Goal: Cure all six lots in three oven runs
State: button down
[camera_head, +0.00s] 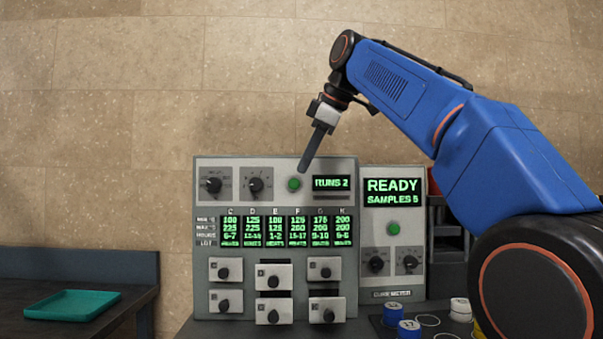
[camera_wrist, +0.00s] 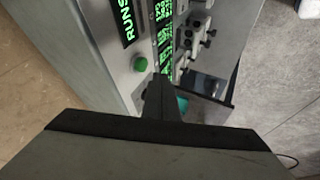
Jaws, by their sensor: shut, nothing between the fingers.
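The oven panel (camera_head: 205,240) stands against the wall. It has two dials (camera_head: 212,185), a green button (camera_head: 294,183) and a display (camera_head: 331,183) reading RUNS 2. A lit lot table (camera_head: 274,230) has columns C, D, E, F, G and K; its small text is partly blurred. Several small drawers (camera_head: 274,276) with black knobs sit below. My gripper (camera_head: 303,168) is shut and empty, its fingertips just above the green button. In the wrist view, the shut fingers (camera_wrist: 160,98) are near the button (camera_wrist: 140,63); contact cannot be told. The cure meter (camera_head: 393,200) reads READY, SAMPLES 5.
A teal tray (camera_head: 72,305) lies on the dark bench at left. Blue-and-white pots (camera_head: 409,328) stand on a dark surface at lower right. My arm covers the upper right.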

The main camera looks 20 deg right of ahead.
jog(key=shift+v, duration=2.85)
jog(key=shift+f, duration=0.1)
jog(key=s+d+f+m+h, duration=0.1)
jog(key=s+f+m, duration=0.3)
jog(key=f, duration=1.5)
jog(key=s+d+f+m+g+h, duration=0.1)
jog(key=s+f+m, duration=0.4)
jog(key=s+f, duration=0.8)
jog(key=s+d+f+m+g, duration=0.1)
jog(key=s+f+m, duration=0.3)
jog(key=f, duration=2.3)
jog(key=s+d, duration=0.1)
jog(key=s, duration=0.4)
jog(key=shift+d+m+h, duration=0.15)
jog(key=shift+m+h, duration=0.15)
jog(key=shift+h, duration=0.1)
jog(key=shift+f, duration=0.1)
